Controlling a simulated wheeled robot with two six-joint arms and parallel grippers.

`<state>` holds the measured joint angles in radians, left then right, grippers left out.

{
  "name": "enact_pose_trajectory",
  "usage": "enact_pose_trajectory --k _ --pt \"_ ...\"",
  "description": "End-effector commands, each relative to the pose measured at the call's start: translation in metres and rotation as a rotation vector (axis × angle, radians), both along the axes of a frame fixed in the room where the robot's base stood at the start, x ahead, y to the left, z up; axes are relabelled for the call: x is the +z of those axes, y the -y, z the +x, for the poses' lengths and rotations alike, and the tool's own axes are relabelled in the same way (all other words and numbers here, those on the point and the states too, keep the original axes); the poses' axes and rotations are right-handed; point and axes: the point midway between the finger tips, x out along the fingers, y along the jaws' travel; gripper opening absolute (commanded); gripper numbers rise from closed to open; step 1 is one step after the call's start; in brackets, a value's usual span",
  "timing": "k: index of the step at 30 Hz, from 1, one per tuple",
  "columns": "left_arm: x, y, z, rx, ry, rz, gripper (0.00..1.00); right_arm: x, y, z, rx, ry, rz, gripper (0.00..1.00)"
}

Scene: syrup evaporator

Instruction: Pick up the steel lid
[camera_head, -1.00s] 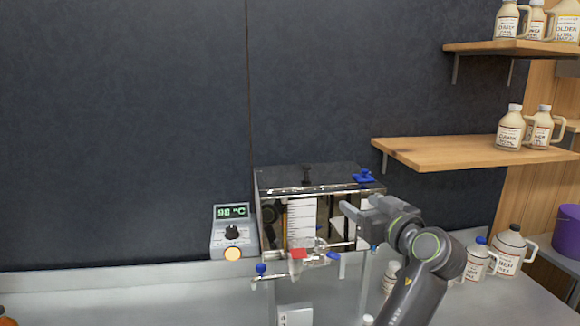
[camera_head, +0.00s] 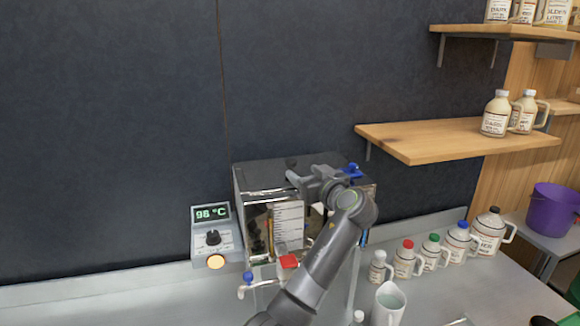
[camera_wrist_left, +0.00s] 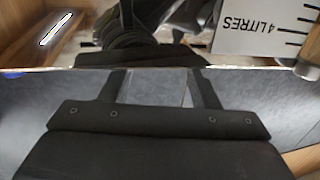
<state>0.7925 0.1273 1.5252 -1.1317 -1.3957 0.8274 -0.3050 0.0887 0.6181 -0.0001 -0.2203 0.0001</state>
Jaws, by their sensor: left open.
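The steel lid (camera_head: 255,178) is the flat, mirror-like top of the boxy evaporator (camera_head: 258,222) and reflects the dark wall. A small dark knob (camera_head: 291,162) shows on it, just behind my gripper. My left gripper (camera_head: 303,175) is over the front part of the lid, its fingers apart and nothing visible between them. I cannot tell whether it touches the lid. In the left wrist view the two dark fingers (camera_wrist_left: 160,85) are spread over a grey reflective surface with a bright edge. My arm hides part of the evaporator's front. My right gripper is not in view.
A temperature unit (camera_head: 215,238) reading 98 °C stands left of the evaporator. A red-marked tap (camera_head: 288,262) sticks out in front. A wooden shelf (camera_head: 450,138) overhangs the right. The left counter is clear.

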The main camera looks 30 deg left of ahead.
Motion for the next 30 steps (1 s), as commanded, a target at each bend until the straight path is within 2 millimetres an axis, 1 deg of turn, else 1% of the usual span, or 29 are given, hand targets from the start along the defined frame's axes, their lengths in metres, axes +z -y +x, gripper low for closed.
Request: enact_pose_trajectory --k 1,3,8,11,15,19,22,28,29,30 --pt "0.002 -0.006 0.003 0.002 -0.004 0.002 0.56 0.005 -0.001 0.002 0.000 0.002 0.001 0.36" --pt "0.000 -0.011 0.006 0.001 -0.001 0.000 0.56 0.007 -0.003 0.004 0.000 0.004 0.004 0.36" --pt "0.000 -0.018 0.010 0.001 -0.002 0.001 0.56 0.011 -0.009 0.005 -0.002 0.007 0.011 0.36" --pt "0.000 -0.027 0.014 0.003 -0.005 0.002 0.56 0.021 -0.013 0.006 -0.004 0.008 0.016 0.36" --pt "-0.001 -0.043 0.022 0.002 -0.005 0.000 0.56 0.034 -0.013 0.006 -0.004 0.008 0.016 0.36" --pt "-0.004 -0.055 0.029 0.001 -0.003 0.001 0.56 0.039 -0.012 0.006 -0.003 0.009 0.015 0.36" --pt "-0.006 -0.059 0.032 0.000 -0.001 0.000 0.56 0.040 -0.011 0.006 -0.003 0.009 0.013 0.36" --pt "-0.007 -0.059 0.032 -0.001 0.000 -0.001 0.56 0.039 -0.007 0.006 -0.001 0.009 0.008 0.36" --pt "-0.007 -0.059 0.032 -0.001 0.000 -0.001 0.55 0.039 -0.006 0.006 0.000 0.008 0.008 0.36" --pt "-0.007 -0.059 0.032 -0.001 0.000 -0.001 0.49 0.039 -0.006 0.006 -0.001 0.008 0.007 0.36"
